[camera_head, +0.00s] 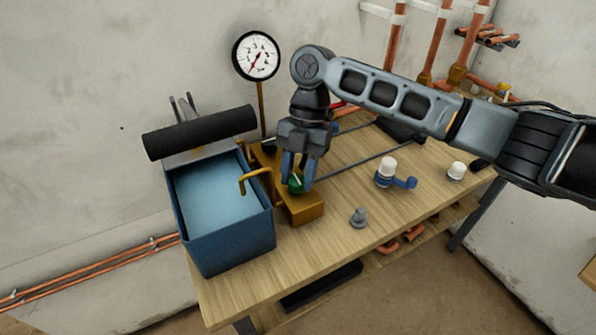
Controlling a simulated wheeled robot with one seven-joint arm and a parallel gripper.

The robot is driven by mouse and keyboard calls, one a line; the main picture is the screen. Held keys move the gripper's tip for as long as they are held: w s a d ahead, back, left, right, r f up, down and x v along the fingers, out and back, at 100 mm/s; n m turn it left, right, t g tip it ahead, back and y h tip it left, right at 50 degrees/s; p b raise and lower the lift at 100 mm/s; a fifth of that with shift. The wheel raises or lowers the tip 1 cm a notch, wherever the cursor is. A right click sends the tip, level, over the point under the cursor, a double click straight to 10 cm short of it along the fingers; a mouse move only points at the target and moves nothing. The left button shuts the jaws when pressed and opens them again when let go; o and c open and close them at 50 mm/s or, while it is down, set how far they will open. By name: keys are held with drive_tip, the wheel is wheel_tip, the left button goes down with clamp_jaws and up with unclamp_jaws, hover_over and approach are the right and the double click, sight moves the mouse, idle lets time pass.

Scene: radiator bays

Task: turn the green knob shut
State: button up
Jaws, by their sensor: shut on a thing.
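The green knob (295,184) sits on a brass-coloured block (306,208) on the wooden workbench. My gripper (297,180) points down from above, with its blue fingers on either side of the knob. It is shut on the knob. The fingers cover part of the knob, so its turned angle cannot be told. A bent brass spout (255,177) runs from the block over the edge of a blue tank (226,241).
A round pressure gauge (256,56) stands behind the block. A black roll (200,132) lies behind the tank. A white-and-blue fitting (387,172), a grey fitting (359,217) and a white cap (456,171) stand to the right.

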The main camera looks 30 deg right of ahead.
drive_tip(key=m+t+p, duration=0.1)
drive_tip(key=m, duration=0.3)
drive_tip(key=shift+s+r+y+p, duration=0.1)
drive_tip(key=shift+s+y+p, duration=0.05)
drive_tip(key=shift+y+p, duration=0.25)
drive_tip(key=m+t+p, duration=0.2)
drive_tip(key=m, duration=0.2)
drive_tip(key=shift+s+m, duration=0.15)
drive_tip(key=shift+m, duration=0.15)
drive_tip(key=m+t+p, duration=0.2)
drive_tip(key=m, duration=0.2)
drive_tip(key=shift+s, duration=0.1)
drive_tip(key=shift+m+t+h+p, duration=0.5)
drive_tip(key=shift+m+t+p, duration=0.1)
drive_tip(key=shift+m, duration=1.5)
drive_tip(key=o, duration=1)
drive_tip(key=shift+o, duration=0.2)
drive_tip(key=v, duration=0.7)
drive_tip(key=shift+r+b, duration=0.35)
drive_tip(key=shift+b, duration=0.1)
